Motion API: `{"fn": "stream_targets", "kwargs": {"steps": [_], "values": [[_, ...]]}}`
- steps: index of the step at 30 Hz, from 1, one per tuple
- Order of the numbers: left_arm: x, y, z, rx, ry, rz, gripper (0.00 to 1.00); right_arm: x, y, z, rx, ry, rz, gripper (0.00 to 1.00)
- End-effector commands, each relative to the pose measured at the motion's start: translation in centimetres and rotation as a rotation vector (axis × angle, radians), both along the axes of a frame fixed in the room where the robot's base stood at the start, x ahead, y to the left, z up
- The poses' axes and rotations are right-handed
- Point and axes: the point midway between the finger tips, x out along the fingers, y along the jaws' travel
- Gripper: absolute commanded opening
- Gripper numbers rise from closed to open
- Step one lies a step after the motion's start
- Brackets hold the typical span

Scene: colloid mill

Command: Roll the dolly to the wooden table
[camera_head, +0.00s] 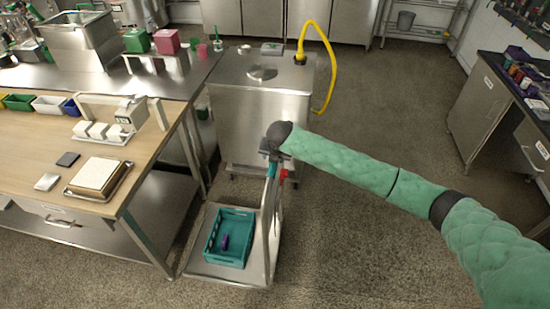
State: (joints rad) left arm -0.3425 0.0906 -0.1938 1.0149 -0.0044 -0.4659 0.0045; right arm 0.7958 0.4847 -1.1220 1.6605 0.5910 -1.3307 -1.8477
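The dolly (202,268) is a low steel platform with an upright push handle (266,225) on its right side. It stands on the floor at the right of the wooden table (75,178), close to the table's leg. A teal crate (210,252) with a small purple item inside rides on the dolly. My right arm reaches in from the right in a green padded sleeve. My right gripper (272,156) is at the top of the handle, by its teal and red parts. Its fingers are small and partly hidden, so its grip is unclear. My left gripper is out of view.
A steel tank cart (250,125) with a yellow hose (330,70) stands just behind the dolly. A steel counter (180,75) adjoins the table. The floor (400,120) is open to the right, up to a cabinet (490,105).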

Motion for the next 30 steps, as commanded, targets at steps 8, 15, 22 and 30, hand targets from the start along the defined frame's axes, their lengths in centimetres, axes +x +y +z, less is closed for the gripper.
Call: {"fn": "stream_targets", "kwargs": {"steps": [8, 15, 22, 30], "values": [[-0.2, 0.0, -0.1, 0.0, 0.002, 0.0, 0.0, -0.1, -0.2, -0.1, -0.002, 0.003, -0.001, 0.45], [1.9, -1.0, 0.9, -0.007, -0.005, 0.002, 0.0, -1.2, -0.3, 2.1, -0.003, 0.0, 0.002, 0.45], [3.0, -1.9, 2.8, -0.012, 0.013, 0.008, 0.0, -2.4, -0.5, 5.0, -0.001, 0.001, 0.002, 0.45], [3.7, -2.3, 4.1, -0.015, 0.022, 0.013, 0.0, -3.1, -0.6, 6.7, -0.002, 0.004, 0.0, 0.45]]}}
